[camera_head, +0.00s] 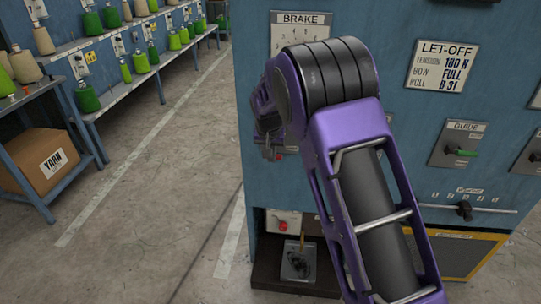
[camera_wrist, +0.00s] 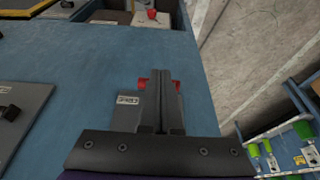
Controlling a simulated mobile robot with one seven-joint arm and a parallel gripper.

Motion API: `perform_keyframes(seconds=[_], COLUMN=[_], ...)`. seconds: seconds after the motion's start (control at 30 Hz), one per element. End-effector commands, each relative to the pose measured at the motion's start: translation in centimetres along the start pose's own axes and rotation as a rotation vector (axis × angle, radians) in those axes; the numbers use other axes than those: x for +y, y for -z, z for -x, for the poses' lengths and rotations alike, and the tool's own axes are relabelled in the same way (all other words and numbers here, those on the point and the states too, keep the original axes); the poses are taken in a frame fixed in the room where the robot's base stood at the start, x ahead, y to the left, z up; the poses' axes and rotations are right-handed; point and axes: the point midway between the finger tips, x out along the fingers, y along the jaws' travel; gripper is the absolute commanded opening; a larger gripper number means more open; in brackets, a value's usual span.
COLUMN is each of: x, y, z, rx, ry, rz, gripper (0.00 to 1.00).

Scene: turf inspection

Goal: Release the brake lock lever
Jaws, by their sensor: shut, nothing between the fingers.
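My gripper (camera_wrist: 160,78) is shut and empty, in front of the blue machine panel (camera_wrist: 75,60). In the wrist view a red part (camera_wrist: 143,83), which looks like the brake lock lever's handle, shows on both sides of the fingers; its middle is hidden behind them. I cannot tell whether they touch. A small grey plate (camera_wrist: 127,99) with lettering sits beside it. In the head view my gripper (camera_head: 272,150) is at the panel's left edge, below the BRAKE plate (camera_head: 300,32), with a bit of red near its tip. My arm covers much of this area.
Below is a recess with another red knob (camera_head: 283,226) and a pedal (camera_head: 298,262). Yarn shelves (camera_head: 110,55) stand left across open floor.

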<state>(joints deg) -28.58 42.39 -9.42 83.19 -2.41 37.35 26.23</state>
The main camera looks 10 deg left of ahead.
Motion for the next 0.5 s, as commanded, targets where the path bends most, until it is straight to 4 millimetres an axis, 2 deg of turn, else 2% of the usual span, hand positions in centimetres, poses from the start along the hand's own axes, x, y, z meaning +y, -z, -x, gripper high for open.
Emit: perform_keyframes(seconds=[0.2,0.5], x=[0.00,-0.01], y=[-0.03,-0.01], z=[-0.78,-0.93], rx=[-0.001,0.000], ry=[0.000,0.000], rz=[0.000,0.000], gripper=[0.00,0.00])
